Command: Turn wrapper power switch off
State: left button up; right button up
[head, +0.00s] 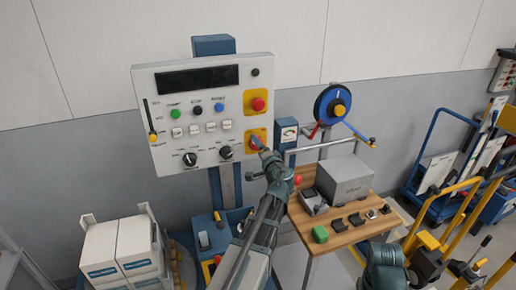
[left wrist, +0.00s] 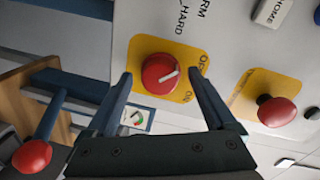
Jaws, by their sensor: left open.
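The wrapper power switch is a red round knob (left wrist: 160,74) with a white pointer mark, on a yellow plate with OFF and ON labels. Its mark slants toward the label side of the plate; I cannot tell exactly which label it meets. In the head view its yellow plate (head: 262,133) is at the lower right of the white control panel (head: 200,105). My left gripper (left wrist: 160,76) is open, with one finger on each side of the knob; contact is not clear. In the head view my left gripper (head: 257,146) partly hides the knob. My right arm shows at the lower right; its jaws are not clear.
A red mushroom button (head: 258,104) on yellow sits above the switch. Black knobs (head: 190,159) are to its left. A wooden table (head: 345,232) with a grey box (head: 346,181) stands at right. A reel (head: 333,105) rises behind it. White boxes (head: 120,247) stand at lower left.

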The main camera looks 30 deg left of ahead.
pick_arm(q)
jog(key=p+v, duration=0.1)
jog(key=v, duration=1.2)
jog(key=shift+d, duration=0.15)
jog(key=s+d+f+n+g+h, duration=0.1)
jog(key=s+d+f+g+h, duration=0.25)
jog(key=d+f, duration=0.3)
jog(key=s+d+f+n+g+h, duration=0.1)
jog(key=s+d+f+g+h, duration=0.25)
jog(key=d+f, duration=0.35)
jog(key=s+d+f+m+g+h, duration=0.1)
jog(key=s+d+f+g+h, duration=0.3)
jog(key=s+d, duration=0.7)
notch_tip(320, 180, down, 2)
jog(key=shift+s+d+f+h, duration=0.1)
jog(key=shift+s+d+h, duration=0.15)
jog(key=shift+d, duration=0.95)
jog(key=shift+w, duration=0.1)
